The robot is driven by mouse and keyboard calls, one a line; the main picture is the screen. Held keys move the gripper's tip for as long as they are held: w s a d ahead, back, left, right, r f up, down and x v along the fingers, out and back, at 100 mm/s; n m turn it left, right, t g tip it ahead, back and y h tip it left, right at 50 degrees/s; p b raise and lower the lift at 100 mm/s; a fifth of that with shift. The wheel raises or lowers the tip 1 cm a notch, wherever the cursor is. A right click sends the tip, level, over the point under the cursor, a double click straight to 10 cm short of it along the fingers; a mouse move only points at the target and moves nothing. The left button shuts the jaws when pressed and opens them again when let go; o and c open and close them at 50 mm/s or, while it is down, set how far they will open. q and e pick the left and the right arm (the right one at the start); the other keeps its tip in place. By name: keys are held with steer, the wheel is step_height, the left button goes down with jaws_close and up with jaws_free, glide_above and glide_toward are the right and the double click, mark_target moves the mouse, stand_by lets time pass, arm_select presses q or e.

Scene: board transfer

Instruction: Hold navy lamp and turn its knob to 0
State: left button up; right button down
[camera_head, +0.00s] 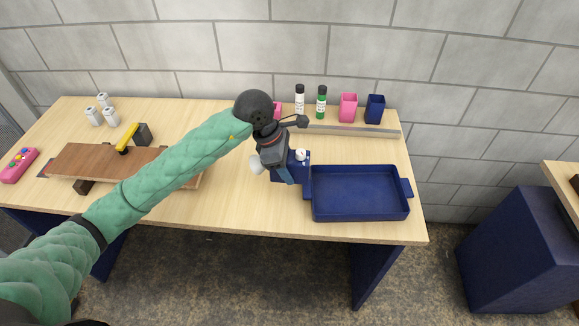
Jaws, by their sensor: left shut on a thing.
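The navy lamp (305,159) stands near the middle of the table, just left of a navy tray. It shows as a small navy block with a white round part, likely its knob (300,154). The knob's setting is too small to read. My left gripper (286,174) reaches in from the left over the lamp and is shut on it. The gripper hides much of the lamp. A pale round part (256,165) shows just left of the gripper. My right gripper is not in view.
The navy tray (359,215) is empty. Behind it lie a long metal bar (355,131), two bottles, a pink cup (348,107) and a navy cup (375,109). At left are a wooden board (90,160), a yellow-black tool (128,138), white cans and a pink controller (19,165).

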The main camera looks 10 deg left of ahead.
arm_select(q)
steer(key=shift+w+a+f+b, duration=0.1)
steer(key=shift+w+a+b, duration=0.3)
steer(key=shift+a, duration=0.35)
steer(key=w+a+b, duration=0.4)
steer(key=a, duration=0.4)
steer(key=shift+w+a+b, duration=0.25)
steer(key=shift+w+b, duration=0.05)
steer(key=shift+b, duration=0.05)
stand_by(1.0)
steer(key=shift+f, duration=0.1)
stand_by(0.3)
